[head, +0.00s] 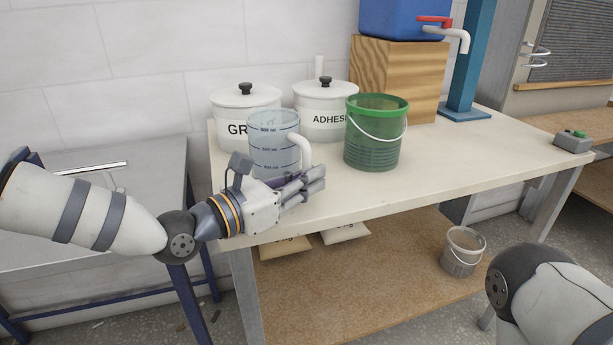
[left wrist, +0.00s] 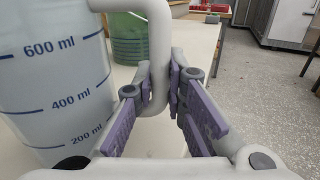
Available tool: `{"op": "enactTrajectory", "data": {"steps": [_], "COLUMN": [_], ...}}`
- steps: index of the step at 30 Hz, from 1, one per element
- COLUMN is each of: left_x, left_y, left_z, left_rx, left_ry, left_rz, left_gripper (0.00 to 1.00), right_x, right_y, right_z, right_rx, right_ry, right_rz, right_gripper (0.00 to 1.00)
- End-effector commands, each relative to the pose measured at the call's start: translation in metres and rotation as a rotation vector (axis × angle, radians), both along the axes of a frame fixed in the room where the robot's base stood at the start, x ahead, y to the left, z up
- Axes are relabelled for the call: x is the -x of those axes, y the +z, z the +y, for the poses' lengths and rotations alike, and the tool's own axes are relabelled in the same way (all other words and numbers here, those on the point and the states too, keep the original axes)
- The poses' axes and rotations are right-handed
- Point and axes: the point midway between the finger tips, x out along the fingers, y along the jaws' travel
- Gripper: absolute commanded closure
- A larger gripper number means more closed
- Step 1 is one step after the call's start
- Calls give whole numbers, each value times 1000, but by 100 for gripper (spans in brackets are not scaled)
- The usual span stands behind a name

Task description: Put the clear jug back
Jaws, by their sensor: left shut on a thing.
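The clear jug (head: 268,145), with blue millilitre marks and a white handle, is at the left end of the pale tabletop (head: 440,165). It is upright; in the head view my gripper hides its base, so I cannot tell whether it touches the table. My left gripper (head: 312,181) is in front of the jug, its fingers shut on the handle. The left wrist view shows the jug (left wrist: 48,95) at left and the handle (left wrist: 159,45) between the purple finger pads (left wrist: 160,82). My right gripper is out of view.
Two white lidded pots (head: 245,100) stand behind the jug. A green bucket (head: 376,135) is close to its right. A wooden block (head: 400,75) bears a blue container (head: 402,18). A small bucket (head: 463,250) is on the lower shelf.

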Motion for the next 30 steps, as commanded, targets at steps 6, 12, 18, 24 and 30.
{"op": "enactTrajectory", "data": {"steps": [6, 12, 18, 24, 30], "left_x": [0, 0, 15, 49, 73], "left_y": [0, 1, 7, 8, 6], "left_z": [0, 0, 19, 60, 87], "left_rx": [-1, 1, 0, 1, 1], "left_ry": [0, 0, 2, 4, 2], "left_rz": [-1, -1, -1, -5, -2], "left_gripper": [68, 68, 68, 68, 68], "right_x": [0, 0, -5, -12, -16], "right_y": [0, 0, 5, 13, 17], "right_z": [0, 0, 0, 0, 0], "right_rx": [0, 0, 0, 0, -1], "right_ry": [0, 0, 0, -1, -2], "right_rz": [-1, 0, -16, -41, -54], "right_gripper": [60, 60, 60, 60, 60]}}
